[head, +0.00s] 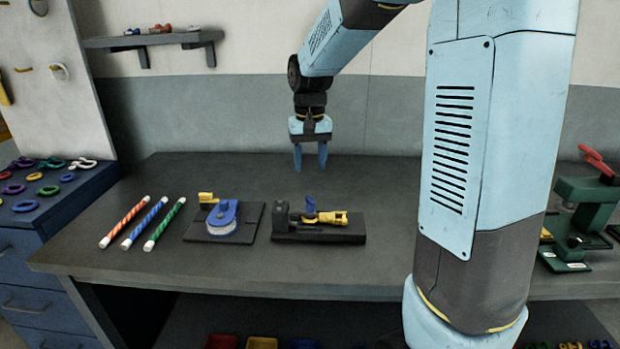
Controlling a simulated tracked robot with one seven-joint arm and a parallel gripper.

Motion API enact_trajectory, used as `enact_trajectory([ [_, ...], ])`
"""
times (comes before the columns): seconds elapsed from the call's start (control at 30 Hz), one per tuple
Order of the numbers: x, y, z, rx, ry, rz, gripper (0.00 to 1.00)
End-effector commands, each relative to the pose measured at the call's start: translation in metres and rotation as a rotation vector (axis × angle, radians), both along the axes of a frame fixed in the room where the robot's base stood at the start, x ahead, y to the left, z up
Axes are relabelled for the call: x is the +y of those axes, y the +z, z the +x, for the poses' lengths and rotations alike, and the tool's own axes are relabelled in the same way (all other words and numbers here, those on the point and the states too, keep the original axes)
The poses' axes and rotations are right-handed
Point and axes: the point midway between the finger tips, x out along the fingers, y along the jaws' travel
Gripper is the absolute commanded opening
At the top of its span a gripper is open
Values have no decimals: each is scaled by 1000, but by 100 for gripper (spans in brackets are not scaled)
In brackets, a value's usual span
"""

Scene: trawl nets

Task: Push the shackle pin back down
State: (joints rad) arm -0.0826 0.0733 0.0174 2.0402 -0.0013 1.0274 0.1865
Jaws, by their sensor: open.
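My gripper (310,168) hangs with its two blue fingers apart and pointing down, above the rear part of the bench. Nothing is between the fingers. In front of it and lower, a dark fixture (290,237) carries a yellow fitting (328,217) lying flat and an upright blue piece (310,206). To its left, a dark square plate (193,233) carries a blue U-shaped part (227,207) around a pale round piece (221,228), with a yellow block (207,198) behind. I cannot tell which part is the shackle pin or how far it sticks up.
Three striped rods, red (124,222), blue (145,223) and green (165,224), lie at the left of the bench (200,263). A green press-like tool (585,205) with a red handle stands far right. The rear of the bench is clear.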

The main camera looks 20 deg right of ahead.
Motion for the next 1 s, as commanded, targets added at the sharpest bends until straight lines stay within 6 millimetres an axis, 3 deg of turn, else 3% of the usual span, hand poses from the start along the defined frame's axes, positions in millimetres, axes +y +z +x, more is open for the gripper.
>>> enact_trajectory([
  [0.2, 0, 17, 1, 0, 0, 0, 52],
  [0.67, -1, 22, -4, -9, 1, 0, 52],
  [0.77, -4, 31, -15, -32, 5, 2, 52],
  [1.0, -17, 60, -65, -130, 20, 6, 52],
])
